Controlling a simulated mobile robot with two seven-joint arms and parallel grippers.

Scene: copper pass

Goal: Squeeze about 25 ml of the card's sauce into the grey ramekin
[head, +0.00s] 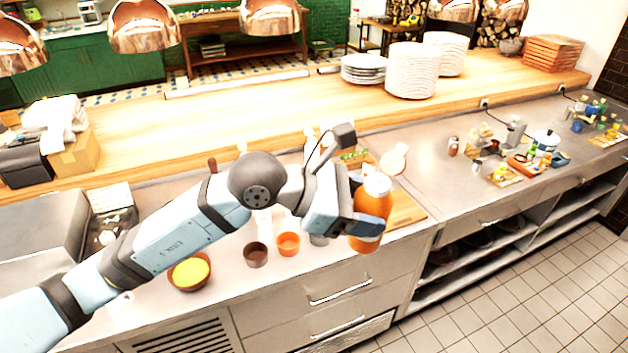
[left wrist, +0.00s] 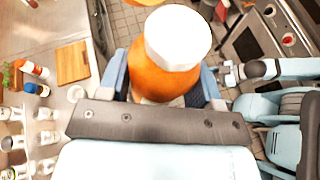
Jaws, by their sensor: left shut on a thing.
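My left gripper (head: 352,220) is shut on an orange sauce bottle (head: 371,212) with a pale cap. The bottle is roughly upright, cap up, in front of the counter's front edge. In the left wrist view the bottle (left wrist: 160,80) sits between the fingers, its white cap (left wrist: 178,37) towards the camera. An orange ramekin (head: 288,244) and a dark brown ramekin (head: 256,255) stand further left. I cannot make out the card. My right arm shows in the left wrist view; its gripper is unclear.
A bowl with yellow contents (head: 189,272) stands left on the steel counter. A wooden board (head: 405,211) lies behind the bottle. Several bottles (left wrist: 40,138) stand at the left of the wrist view. Plate stacks (head: 411,72) stand on the wooden pass; copper lamps hang above.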

